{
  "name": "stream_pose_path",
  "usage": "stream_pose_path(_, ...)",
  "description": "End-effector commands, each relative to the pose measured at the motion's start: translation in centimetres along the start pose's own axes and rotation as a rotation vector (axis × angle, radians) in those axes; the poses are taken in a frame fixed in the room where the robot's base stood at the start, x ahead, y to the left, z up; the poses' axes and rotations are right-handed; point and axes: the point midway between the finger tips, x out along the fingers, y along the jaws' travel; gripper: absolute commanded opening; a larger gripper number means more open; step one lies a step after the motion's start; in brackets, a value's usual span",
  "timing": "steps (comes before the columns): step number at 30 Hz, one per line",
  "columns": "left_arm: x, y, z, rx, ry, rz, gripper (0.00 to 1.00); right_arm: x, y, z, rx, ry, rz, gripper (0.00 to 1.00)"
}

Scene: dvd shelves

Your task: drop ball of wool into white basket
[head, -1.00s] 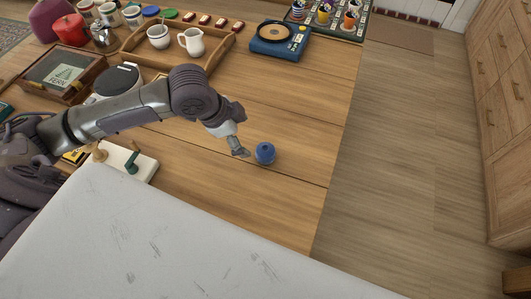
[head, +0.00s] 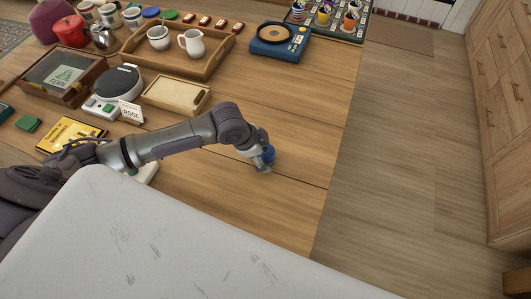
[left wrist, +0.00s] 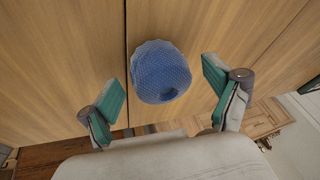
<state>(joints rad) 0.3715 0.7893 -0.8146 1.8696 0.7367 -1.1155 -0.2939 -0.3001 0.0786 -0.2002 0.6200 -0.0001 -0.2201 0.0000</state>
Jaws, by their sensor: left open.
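A blue, net-textured rounded object (head: 269,154), which looks like the ball of wool, sits on the wooden table. It is partly hidden by my left gripper (head: 262,162) in the head view. In the left wrist view the blue ball (left wrist: 161,72) lies in the middle, between the lines of the two spread green-padded fingers, with a gap on each side. My left gripper is open and low over the table at the ball; I cannot tell if it touches. No white basket shows in these views. My right gripper is not in view.
A light wooden tray (head: 177,107), a ROSE card (head: 130,112), a scale (head: 119,82) and a yellow book (head: 71,134) lie to the left. A blue record player (head: 280,53) and a tray with cups (head: 205,69) stand farther back. Table right of the ball ends at the floor.

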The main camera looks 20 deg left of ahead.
Motion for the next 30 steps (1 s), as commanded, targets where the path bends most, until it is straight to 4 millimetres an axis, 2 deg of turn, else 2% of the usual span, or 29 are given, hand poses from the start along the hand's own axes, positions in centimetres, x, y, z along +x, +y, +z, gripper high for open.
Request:
stream_pose_path(7,0.22,-0.03,0.02,0.0,-0.001,-0.001,0.9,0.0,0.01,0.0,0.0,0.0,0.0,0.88)
stream_pose_path(18,0.19,-0.03,0.02,0.0,-0.001,-0.001,0.28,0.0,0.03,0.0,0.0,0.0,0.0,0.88)
stream_pose_path(20,0.18,-0.04,0.01,0.0,0.0,-0.001,0.2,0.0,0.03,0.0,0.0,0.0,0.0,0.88)
stream_pose_path(30,-0.5,-0.21,-0.32,0.001,0.001,-0.002,0.2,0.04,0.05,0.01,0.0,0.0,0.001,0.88)
